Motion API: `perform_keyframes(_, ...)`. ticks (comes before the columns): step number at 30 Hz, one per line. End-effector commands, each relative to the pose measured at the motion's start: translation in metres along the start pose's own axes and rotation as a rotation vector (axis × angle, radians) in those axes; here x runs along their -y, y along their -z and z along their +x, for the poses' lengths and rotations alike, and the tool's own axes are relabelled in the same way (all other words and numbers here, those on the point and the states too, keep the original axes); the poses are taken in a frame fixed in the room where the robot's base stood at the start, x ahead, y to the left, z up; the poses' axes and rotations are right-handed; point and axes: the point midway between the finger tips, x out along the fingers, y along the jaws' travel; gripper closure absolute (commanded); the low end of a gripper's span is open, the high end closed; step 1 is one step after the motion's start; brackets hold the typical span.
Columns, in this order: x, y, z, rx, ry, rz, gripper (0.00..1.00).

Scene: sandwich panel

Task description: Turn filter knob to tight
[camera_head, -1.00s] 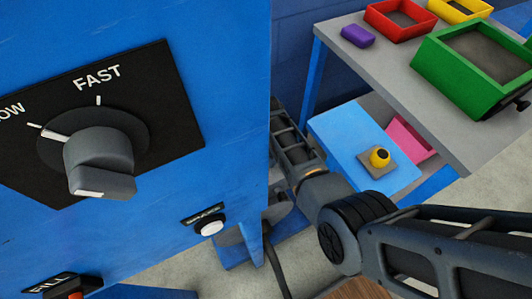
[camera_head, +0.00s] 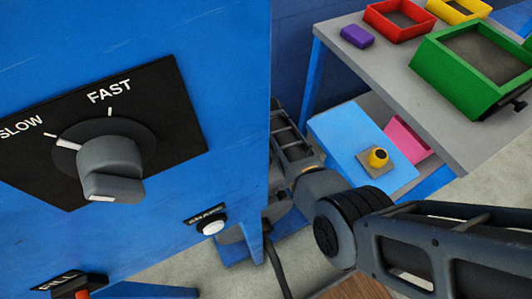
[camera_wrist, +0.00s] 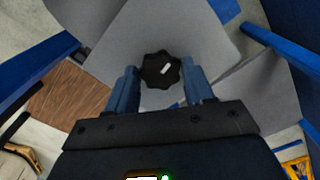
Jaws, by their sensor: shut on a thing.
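A black lobed knob (camera_wrist: 161,66) with a short white mark sits on a grey surface (camera_wrist: 205,40) in the wrist view. Its white mark slants towards the upper right. No label for tight shows, and I cannot read which setting it points to. My gripper (camera_wrist: 161,78) has one blue finger on each side of the knob and is shut on it. In the head view my gripper and this knob are hidden behind the blue cabinet.
The blue cabinet (camera_head: 215,105) fills the left, with a grey SLOW/FAST dial (camera_head: 111,162), a white button (camera_head: 213,227) and a red one. A grey table (camera_head: 385,90) holds red, yellow and green trays.

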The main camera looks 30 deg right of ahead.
Motion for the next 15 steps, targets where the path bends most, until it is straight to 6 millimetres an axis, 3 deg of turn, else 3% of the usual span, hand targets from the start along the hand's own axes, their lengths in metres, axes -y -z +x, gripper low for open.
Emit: perform_keyframes(15, 0.0008, 0.0005, -0.0004, 0.0, 0.002, 0.199, 0.78)
